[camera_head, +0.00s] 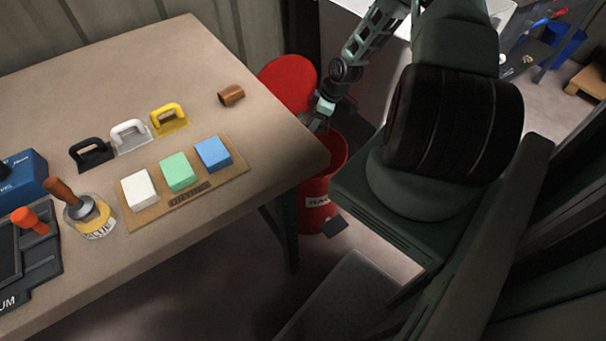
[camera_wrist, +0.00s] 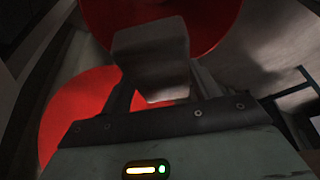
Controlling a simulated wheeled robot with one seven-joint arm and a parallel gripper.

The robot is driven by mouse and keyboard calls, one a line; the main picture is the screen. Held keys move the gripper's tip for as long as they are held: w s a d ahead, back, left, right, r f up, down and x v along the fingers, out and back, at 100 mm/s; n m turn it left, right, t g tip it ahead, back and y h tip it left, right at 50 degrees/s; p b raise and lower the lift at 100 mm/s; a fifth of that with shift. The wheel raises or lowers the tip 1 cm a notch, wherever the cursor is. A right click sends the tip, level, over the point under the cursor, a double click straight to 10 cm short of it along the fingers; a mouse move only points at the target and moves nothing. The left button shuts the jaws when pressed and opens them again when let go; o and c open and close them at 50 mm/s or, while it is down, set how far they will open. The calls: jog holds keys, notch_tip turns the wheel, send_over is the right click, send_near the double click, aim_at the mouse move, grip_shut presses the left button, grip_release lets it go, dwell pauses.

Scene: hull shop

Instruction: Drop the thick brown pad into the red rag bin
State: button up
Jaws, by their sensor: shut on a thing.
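The red rag bin (camera_head: 316,190) stands on the floor beyond the table's right end, its round red lid (camera_head: 288,80) tipped open behind it. My gripper (camera_head: 318,122) is over the bin's mouth, pointing down. In the wrist view my gripper (camera_wrist: 160,95) is shut on a thick block, dull grey-brown in the dim light, which I take to be the thick brown pad (camera_wrist: 152,45). Red surfaces of the bin and lid show around and behind it. In the head view the pad can hardly be made out, and the bin's inside is mostly hidden.
The table (camera_head: 110,70) holds a brown cylinder (camera_head: 231,96), black, white and yellow handled trowels (camera_head: 170,118), and a board (camera_head: 152,213) with white, green and blue blocks. A glue pot (camera_head: 92,217) stands at the front left. The table's right corner is close to the bin.

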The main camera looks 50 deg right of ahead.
notch_tip(320, 180, down, 5)
jog(key=b, duration=0.3)
jog(key=shift+f+b, duration=0.1)
jog(key=shift+b, duration=0.2)
jog(key=o, duration=1.1)
jog(key=p+v, duration=0.2)
jog(key=v, duration=1.5)
